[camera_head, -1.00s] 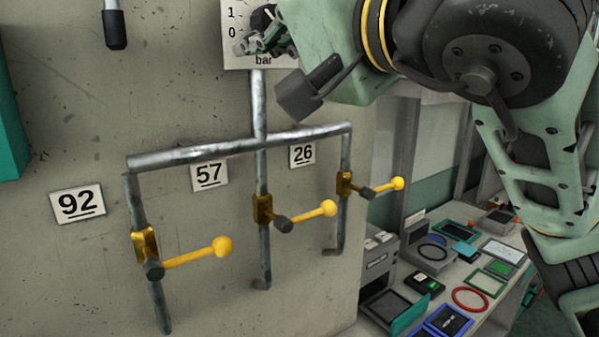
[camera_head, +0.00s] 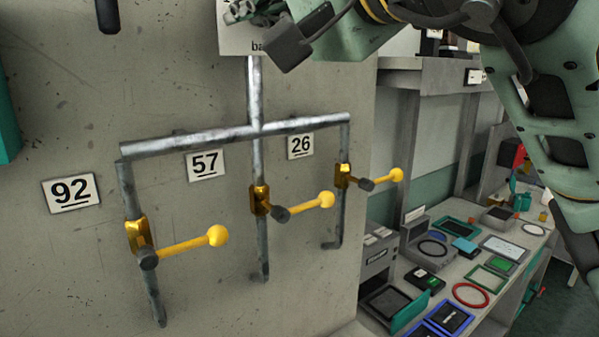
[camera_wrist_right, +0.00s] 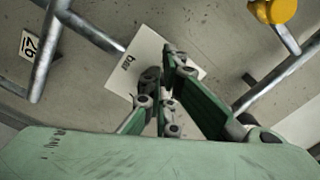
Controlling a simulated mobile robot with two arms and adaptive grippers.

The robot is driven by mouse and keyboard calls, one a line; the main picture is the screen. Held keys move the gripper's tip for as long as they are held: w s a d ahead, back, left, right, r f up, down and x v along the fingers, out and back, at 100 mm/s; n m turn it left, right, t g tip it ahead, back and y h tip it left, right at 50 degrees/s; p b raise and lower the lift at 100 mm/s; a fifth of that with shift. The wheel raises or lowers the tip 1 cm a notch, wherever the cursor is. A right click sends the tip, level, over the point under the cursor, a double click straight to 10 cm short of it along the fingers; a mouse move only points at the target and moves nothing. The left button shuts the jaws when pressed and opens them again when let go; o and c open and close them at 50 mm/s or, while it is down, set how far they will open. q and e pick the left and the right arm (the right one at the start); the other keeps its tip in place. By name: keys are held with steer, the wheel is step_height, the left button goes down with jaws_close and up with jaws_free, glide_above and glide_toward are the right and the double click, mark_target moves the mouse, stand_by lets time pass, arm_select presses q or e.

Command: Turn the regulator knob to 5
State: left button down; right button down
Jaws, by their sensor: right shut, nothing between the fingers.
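The regulator's white dial plate (camera_head: 240,40) is at the top edge of the head view, mostly cut off; part of the word "bar" shows. Its knob and numbers are out of that view. The plate (camera_wrist_right: 130,65) also shows tilted in the right wrist view, with "bar" on it. My right gripper (camera_head: 245,10) is at the plate in the head view, partly cut off at the top. In the right wrist view the gripper (camera_wrist_right: 167,70) is shut and empty in front of the plate. Its fingers cover the plate's middle, so I cannot make out the knob or its setting. My left gripper is not in view.
Below the plate, a grey pipe (camera_head: 255,95) branches to three valves with yellow levers, labelled 92 (camera_head: 71,193), 57 (camera_head: 205,164) and 26 (camera_head: 300,145). The levers stick out from the wall. A bench (camera_head: 510,262) with several small items stands at the right.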

steer(key=shift+a+r, duration=0.1)
steer(key=shift+r, duration=0.25)
steer(key=shift+s+a+f+b, duration=0.1)
steer(key=shift+s+a+b, duration=0.1)
steer(key=shift+b, duration=0.15)
stand_by(0.4)
steer(key=b+v, duration=0.2)
steer(key=v, duration=0.3)
steer(key=shift+s, duration=0.35)
steer(key=shift+w+a, duration=0.1)
steer(key=shift+a, duration=0.05)
